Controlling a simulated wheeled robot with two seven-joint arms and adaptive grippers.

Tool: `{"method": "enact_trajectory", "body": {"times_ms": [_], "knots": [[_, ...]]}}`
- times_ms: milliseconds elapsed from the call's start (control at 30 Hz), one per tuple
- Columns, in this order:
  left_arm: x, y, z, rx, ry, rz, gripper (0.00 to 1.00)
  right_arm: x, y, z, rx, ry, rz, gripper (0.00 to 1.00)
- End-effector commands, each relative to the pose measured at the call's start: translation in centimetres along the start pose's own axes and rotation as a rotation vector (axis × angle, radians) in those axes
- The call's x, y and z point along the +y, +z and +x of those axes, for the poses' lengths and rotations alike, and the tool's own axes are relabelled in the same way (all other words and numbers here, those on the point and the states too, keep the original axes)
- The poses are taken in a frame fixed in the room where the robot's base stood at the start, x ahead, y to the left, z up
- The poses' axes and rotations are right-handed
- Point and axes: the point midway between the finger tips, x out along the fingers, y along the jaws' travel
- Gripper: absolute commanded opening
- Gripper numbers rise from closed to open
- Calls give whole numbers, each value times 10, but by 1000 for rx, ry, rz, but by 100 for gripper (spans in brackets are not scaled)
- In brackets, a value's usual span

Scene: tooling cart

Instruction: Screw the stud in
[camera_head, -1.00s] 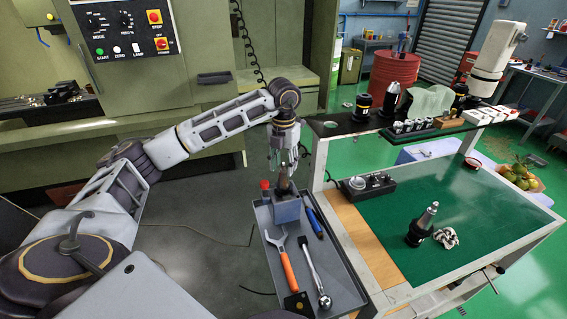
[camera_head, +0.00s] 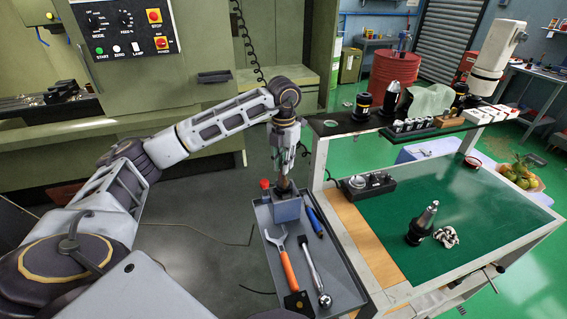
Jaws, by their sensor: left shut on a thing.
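I take this small thing to be the stud, mostly hidden by the fingers. Thread and seating cannot be seen. My right gripper is not in view.
The grey tray (camera_head: 345,291) holds an orange-handled wrench (camera_head: 285,262), a ratchet (camera_head: 315,270) and a blue-handled tool (camera_head: 316,224). A red-capped item (camera_head: 265,185) stands beside the block.

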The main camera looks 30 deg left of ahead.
Motion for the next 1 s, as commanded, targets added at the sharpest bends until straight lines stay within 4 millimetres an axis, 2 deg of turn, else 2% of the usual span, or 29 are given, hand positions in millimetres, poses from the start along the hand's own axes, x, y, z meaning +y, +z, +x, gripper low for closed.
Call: {"method": "enact_trajectory", "body": {"times_ms": [700,1000], "knots": [[0,0,1,0,1,401,0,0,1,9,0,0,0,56],[0,0,0,0,1,450,0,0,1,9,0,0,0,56]]}}
